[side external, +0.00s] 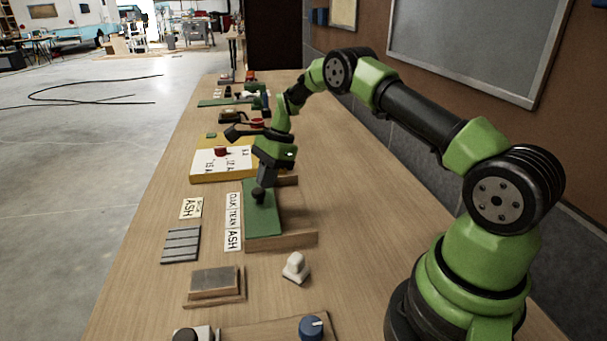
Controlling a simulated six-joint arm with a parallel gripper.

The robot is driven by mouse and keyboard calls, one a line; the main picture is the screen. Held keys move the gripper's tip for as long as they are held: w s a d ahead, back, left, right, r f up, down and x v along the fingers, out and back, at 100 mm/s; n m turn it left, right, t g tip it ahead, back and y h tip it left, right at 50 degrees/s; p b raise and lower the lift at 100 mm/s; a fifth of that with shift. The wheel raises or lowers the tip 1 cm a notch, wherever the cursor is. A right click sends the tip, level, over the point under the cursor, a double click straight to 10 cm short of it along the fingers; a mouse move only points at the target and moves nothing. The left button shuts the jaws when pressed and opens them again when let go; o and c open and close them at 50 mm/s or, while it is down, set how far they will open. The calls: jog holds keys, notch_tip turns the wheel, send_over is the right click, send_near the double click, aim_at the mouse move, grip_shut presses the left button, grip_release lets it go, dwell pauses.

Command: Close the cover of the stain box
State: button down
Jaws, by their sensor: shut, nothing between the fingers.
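What looks like the stain box is a low wooden box (292,241) on the bench, with a flat green panel (263,222) that seems to be its cover. A label strip (233,222) with wood names, ending in ASH, lies along its left side. My gripper (259,194) points down over the far half of the green panel, fingers shut. A small dark round shape sits at the fingertips; I cannot tell if it is a knob on the panel or whether the fingers touch it. My gripper hides part of the box's far end.
A yellow tray with a lettered white sheet (207,163) and a red knob lies beyond the box. Bench right of the box is clear.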

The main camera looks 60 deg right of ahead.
jog(key=shift+s+f, duration=0.1)
jog(key=d, duration=0.1)
jog(key=s+d, duration=0.1)
jog(key=d, duration=0.2)
jog(key=shift+s+d+r, duration=0.15)
jog(key=shift+r, duration=0.25)
jog(key=v, duration=0.9)
jog(key=s+f+t+y, duration=0.1)
jog(key=s+f+y, duration=0.1)
jog(key=f, duration=0.1)
jog(key=s+f+m+t+y, duration=0.1)
jog(key=s+f+y, duration=0.2)
jog(key=s+f+m+t+y, duration=0.1)
jog(key=s+f+y, duration=0.1)
jog(key=f+y, duration=0.1)
jog(key=shift+s+d, duration=0.2)
jog(key=shift+d, duration=0.1)
jog(key=s+m+t, duration=0.1)
jog(key=t, duration=0.1)
jog(key=s+d+f+m+t, duration=0.1)
jog(key=t, duration=0.2)
jog(key=s+d+f+m+t, duration=0.1)
jog(key=t, duration=0.1)
jog(key=shift+d+f+t+y, duration=0.1)
jog(key=shift+f+t+y, duration=0.1)
jog(key=shift+t+y, duration=0.15)
jog(key=shift+t, duration=0.25)
jog(key=x, duration=1.3)
jog(key=shift+w+f, duration=0.15)
jog(key=shift+w, duration=0.25)
